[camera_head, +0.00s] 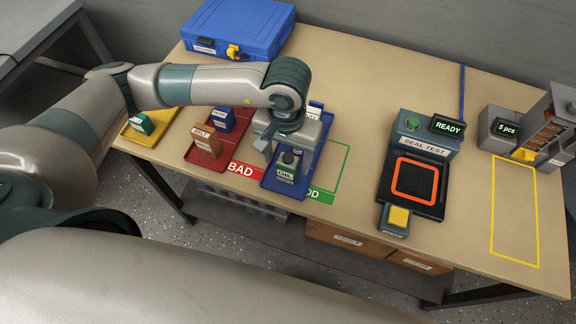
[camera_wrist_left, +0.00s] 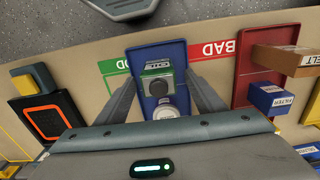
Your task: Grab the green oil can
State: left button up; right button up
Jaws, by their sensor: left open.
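The green oil can (camera_head: 287,170) stands upright in the blue tray (camera_head: 319,160), near its front end; its label is partly readable. My left gripper (camera_head: 284,143) is open above and just behind the can, pointing down over the tray. In the left wrist view its fingers (camera_wrist_left: 160,88) spread on either side of the can, with gaps to it. Whether they reach down to its height is unclear. My right gripper is not in view.
A red tray (camera_head: 209,163) with a brown belt box (camera_head: 206,141) and a blue filter box (camera_head: 224,119) stands left of the blue tray. A yellow tray (camera_head: 150,136) is further left. The seal test station (camera_head: 418,160) stands right, with bare table between.

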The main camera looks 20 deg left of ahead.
aim_at(288, 169)
pick_arm(q)
jog(key=shift+s+f+p, duration=0.1)
jog(key=shift+f+p, duration=0.5)
jog(key=shift+f, duration=0.05)
notch_tip(288, 169, down, 3)
jog(key=shift+r+p, duration=0.1)
jog(key=shift+p, duration=0.55)
jog(key=shift+d+f, duration=0.1)
jog(key=shift+f, duration=0.3)
jog(key=shift+c, duration=0.2)
jog(key=c, duration=1.2)
jog(key=shift+r, duration=0.15)
